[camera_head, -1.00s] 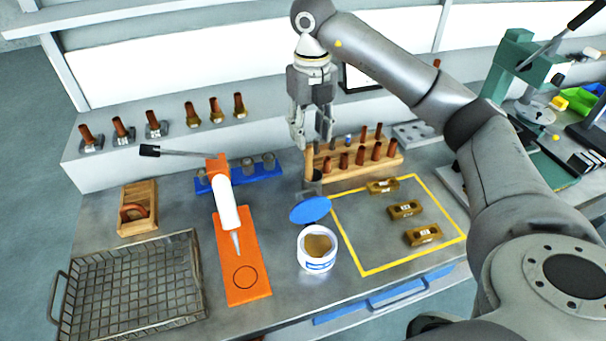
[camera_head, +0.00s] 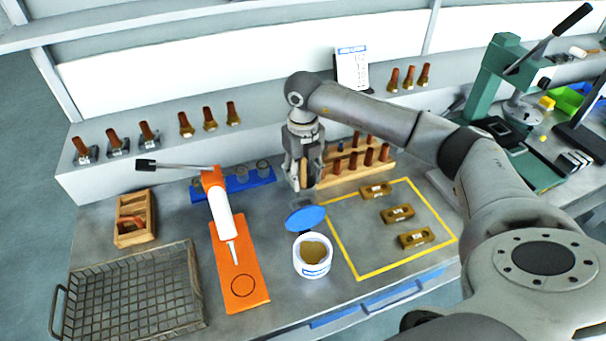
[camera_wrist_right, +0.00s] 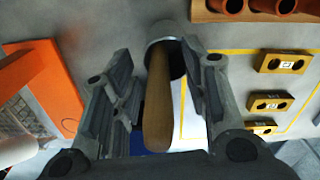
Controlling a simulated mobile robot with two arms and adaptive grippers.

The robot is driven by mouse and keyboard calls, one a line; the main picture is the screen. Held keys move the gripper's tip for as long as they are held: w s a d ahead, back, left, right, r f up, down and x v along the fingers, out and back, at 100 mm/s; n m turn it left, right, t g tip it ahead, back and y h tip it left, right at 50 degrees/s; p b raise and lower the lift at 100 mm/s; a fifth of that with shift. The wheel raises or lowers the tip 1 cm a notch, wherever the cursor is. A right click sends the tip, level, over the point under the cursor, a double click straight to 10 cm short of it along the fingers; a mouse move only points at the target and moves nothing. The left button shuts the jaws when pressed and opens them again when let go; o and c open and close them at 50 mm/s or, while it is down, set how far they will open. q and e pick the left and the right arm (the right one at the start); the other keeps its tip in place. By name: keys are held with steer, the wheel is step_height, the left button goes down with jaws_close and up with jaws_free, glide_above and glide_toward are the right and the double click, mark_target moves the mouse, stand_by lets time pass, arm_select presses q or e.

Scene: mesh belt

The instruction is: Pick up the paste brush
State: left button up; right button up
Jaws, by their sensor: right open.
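The paste brush shows as a wooden handle (camera_wrist_right: 157,100) in the right wrist view, rising from a grey round cup (camera_wrist_right: 166,27). Its lower end is hidden in the cup. My right gripper (camera_head: 303,184) is open and points down over the brush in the head view. My left gripper is not in view.
A white paste tub (camera_head: 312,268) and its blue lid (camera_head: 305,218) are just in front of the gripper. A wooden rack (camera_head: 345,180) of copper fittings stands close on the right. An orange stand (camera_head: 246,290) and a wire basket (camera_head: 195,285) are on the left.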

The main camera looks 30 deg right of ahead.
steer(key=shift+f, duration=0.15)
steer(key=shift+c, duration=0.3)
jaws_close()
step_height(320, 180, up, 9)
steer(key=b, duration=0.2)
steer(key=shift+a+b, duration=0.1)
steer(key=shift+b, duration=0.3)
steer(key=shift+r, duration=0.55)
